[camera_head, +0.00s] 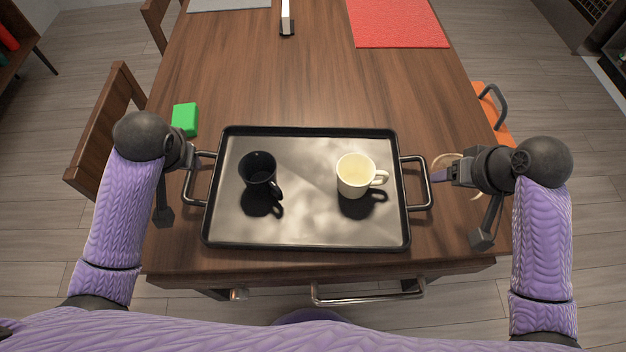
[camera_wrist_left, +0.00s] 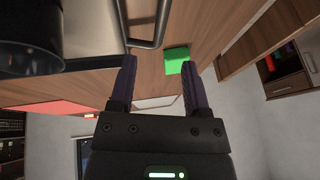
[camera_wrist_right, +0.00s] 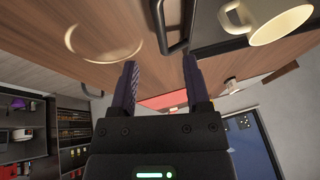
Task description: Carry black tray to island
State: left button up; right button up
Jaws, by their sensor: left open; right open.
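The black tray (camera_head: 300,225) lies flat on the wooden table, with a metal handle at each end. A black mug (camera_head: 257,170) stands on its left half and a cream mug (camera_head: 353,176) on its right half. My left gripper (camera_head: 190,157) is open beside the tray's left handle (camera_head: 199,180); that handle shows just beyond the fingers in the left wrist view (camera_wrist_left: 150,42). My right gripper (camera_head: 440,175) is open just right of the right handle (camera_head: 417,183), which also shows in the right wrist view (camera_wrist_right: 165,30). Neither gripper holds anything.
A green block (camera_head: 185,119) lies near the table's left edge. A round, pale-rimmed thing (camera_wrist_right: 103,36) is beside my right gripper. A red mat (camera_head: 397,22) and a grey mat (camera_head: 228,4) lie at the far end. Chairs stand at both sides; mid-table is clear.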

aim_at(429, 183)
pick_arm(q)
jog(key=x, duration=0.8)
jog(key=shift+f, duration=0.25)
pick_arm(e)
jog(key=x, duration=0.8)
jog(key=shift+a+f, duration=0.1)
jog(key=shift+f, duration=0.15)
pick_arm(q)
grip_shut()
pick_arm(e)
grip_shut()
pick_arm(q)
jog(key=shift+r, duration=0.1)
pick_arm(e)
jog(key=shift+r, duration=0.1)
